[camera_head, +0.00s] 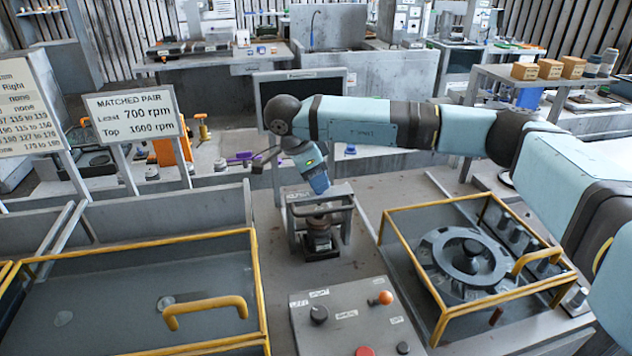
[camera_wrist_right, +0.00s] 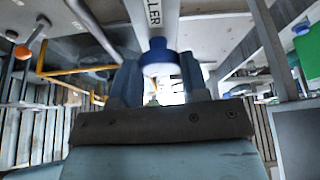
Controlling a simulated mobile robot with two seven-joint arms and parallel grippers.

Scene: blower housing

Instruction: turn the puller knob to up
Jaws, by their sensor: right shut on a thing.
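The puller (camera_head: 345,212) is a small grey frame on the bench, below my right gripper in the head view, with a dark part inside it. Its label, partly readable as "PULLER", is on a grey bar (camera_wrist_right: 152,14) in the right wrist view. A blue knob (camera_wrist_right: 157,56) sits at that bar, between the fingertips. My right gripper (camera_head: 319,186) points down at the top of the puller and is shut on the knob. Its two blue-grey fingers (camera_wrist_right: 158,75) stand on either side. The knob's setting cannot be read. My left gripper is not in view.
A control box (camera_head: 335,300) with knobs and a red button stands in front. A yellow-edged frame (camera_head: 395,262) around a round dark housing (camera_head: 468,258) is at right. A yellow-edged tray (camera_head: 120,290) is at left. Signs (camera_head: 132,115) stand behind it.

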